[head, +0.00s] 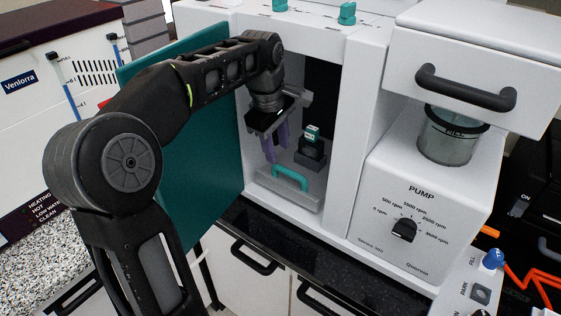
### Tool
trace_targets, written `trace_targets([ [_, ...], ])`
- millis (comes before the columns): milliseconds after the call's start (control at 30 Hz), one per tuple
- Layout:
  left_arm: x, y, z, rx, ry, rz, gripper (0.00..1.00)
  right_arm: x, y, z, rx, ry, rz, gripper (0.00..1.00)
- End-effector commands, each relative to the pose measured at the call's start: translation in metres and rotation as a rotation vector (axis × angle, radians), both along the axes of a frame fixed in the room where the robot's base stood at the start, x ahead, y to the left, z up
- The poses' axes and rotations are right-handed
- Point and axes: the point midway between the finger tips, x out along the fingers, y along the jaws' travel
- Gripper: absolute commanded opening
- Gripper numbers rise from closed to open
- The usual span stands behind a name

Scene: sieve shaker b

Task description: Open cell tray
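The cell tray (288,196) is a grey slab low inside the white instrument's open compartment. A teal handle (290,176) stands on its front. A dark block (311,150) with a teal-topped piece (312,133) sits behind the handle. My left gripper (276,150) reaches into the compartment mouth, with its purple fingers pointing down, apart and empty. The fingertips are above and slightly left of the handle, and do not appear to touch it. My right gripper is not in view.
The teal door (195,170) stands open on the left, behind my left arm. A white pump unit (420,190) with a dial is at the right, below a drawer with a black handle (466,88). A black counter edge (300,245) runs in front.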

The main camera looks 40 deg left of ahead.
Motion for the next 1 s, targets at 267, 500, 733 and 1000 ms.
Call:
trace_targets([
  [267,0.008,0.0,-0.042,-0.003,0.003,0.0,0.38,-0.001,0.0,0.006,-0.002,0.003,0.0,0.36],
  [500,0.012,0.0,-0.059,-0.001,-0.001,0.0,0.38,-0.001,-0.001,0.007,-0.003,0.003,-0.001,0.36],
  [733,0.012,0.0,-0.06,-0.001,-0.002,0.0,0.38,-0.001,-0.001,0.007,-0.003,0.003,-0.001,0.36],
  [1000,0.012,0.0,-0.059,-0.001,-0.002,0.0,0.16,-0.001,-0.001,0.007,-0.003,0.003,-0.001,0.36],
])
